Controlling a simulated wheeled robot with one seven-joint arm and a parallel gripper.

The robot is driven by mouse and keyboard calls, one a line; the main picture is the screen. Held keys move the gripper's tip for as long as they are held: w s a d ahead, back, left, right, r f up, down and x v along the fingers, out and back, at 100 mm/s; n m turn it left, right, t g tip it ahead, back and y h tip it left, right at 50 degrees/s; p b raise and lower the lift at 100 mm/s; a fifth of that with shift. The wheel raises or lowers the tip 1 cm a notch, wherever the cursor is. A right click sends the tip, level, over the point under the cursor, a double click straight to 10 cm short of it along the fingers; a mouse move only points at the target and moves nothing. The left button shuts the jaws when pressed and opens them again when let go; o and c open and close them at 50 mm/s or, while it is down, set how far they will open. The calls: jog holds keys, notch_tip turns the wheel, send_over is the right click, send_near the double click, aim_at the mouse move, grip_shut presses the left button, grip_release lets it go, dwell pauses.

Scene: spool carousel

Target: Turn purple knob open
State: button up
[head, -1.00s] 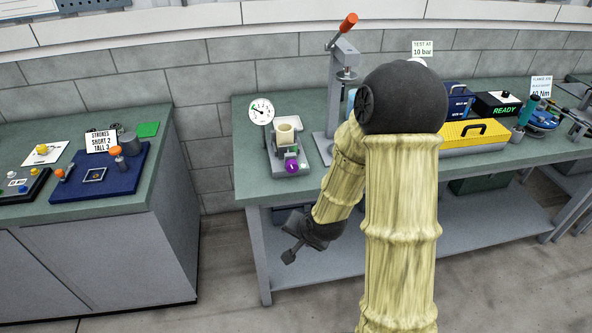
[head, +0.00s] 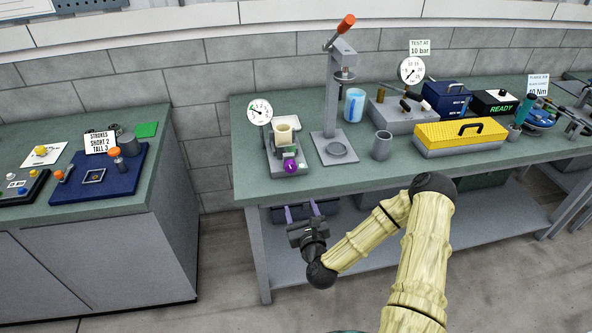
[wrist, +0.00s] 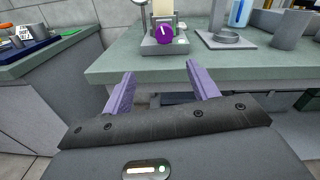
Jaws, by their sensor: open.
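The purple knob (head: 291,167) is round with a white mark and sits on the front of a small grey fixture (head: 284,160) at the left end of the bench. It also shows in the wrist view (wrist: 165,35), beyond the fingers and a little above them in the picture, its white mark close to upright. My gripper (head: 301,207) is open and empty. Its two purple fingers point toward the bench, below and in front of the knob, and do not touch it. In the wrist view my fingers (wrist: 158,82) stand apart, with the bench front edge beyond.
A dial gauge (head: 260,111) stands behind the fixture, which carries a cream cup (head: 284,133). A lever press (head: 338,100) stands to its right. The green bench top (head: 235,150) has its front edge between gripper and knob. A second counter (head: 140,205) is at left.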

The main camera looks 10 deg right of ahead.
aim_at(291, 169)
jog(key=shift+d+r+m+h, duration=0.1)
jog(key=shift+d+m+h, duration=0.2)
jog(key=shift+m, duration=0.2)
jog(key=w+p, duration=0.4)
jog(key=w, duration=1.3)
jog(key=shift+w, duration=0.25)
